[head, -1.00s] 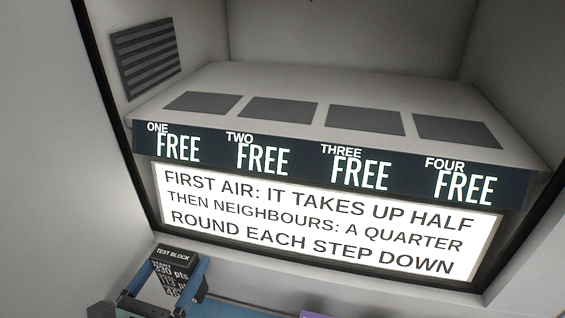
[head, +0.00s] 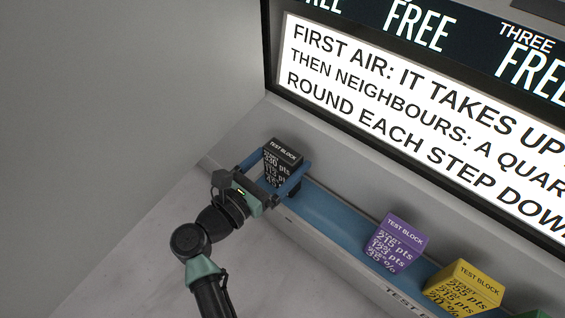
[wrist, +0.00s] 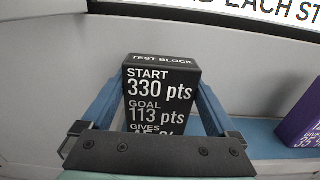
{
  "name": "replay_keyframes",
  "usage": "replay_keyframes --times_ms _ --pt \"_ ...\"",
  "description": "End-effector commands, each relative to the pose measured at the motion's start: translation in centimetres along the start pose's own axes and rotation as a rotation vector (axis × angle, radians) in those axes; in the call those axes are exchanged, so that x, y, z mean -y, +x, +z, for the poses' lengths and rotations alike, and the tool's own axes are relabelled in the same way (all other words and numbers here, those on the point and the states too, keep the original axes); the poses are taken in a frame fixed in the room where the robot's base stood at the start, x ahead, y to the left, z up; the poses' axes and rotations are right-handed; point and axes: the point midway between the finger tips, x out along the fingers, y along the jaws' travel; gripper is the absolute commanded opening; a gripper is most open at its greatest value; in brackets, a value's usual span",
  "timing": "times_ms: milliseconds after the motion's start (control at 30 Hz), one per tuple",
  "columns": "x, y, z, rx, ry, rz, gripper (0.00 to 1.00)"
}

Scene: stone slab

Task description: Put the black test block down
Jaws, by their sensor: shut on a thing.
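The black test block (head: 282,158) stands at the left end of the blue shelf strip. Its label reads START 330 pts, GOAL 113 pts, and a GIVES line that is partly hidden. My gripper (head: 280,180) is shut on it, with one blue finger on each side. In the wrist view the black test block (wrist: 160,88) is upright between the fingers, and my gripper's dark crossbar covers its lower part. I cannot tell whether its underside touches the blue strip.
On the blue strip (head: 335,218), a purple test block (head: 394,245) and a yellow test block (head: 463,290) stand to the right, with a green one (head: 530,314) at the picture's edge. The strip is bare between black and purple. A lit sign (head: 420,120) is above.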

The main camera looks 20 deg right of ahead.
Motion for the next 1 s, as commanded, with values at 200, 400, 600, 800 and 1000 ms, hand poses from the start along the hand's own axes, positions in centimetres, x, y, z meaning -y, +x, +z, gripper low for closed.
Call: replay_keyframes --times_ms 200,400,600,800,1000 --pt "-0.1 0.0 0.3 0.004 0.003 0.000 0.00" --pt "0.0 0.0 -0.1 0.001 0.001 0.000 1.00" --pt "0.0 0.0 -0.1 0.001 0.001 0.000 1.00" --pt "-0.2 -1.5 0.4 0.001 0.000 0.005 1.00" --pt "-0.1 -5.8 0.5 0.001 -0.002 0.006 1.00"
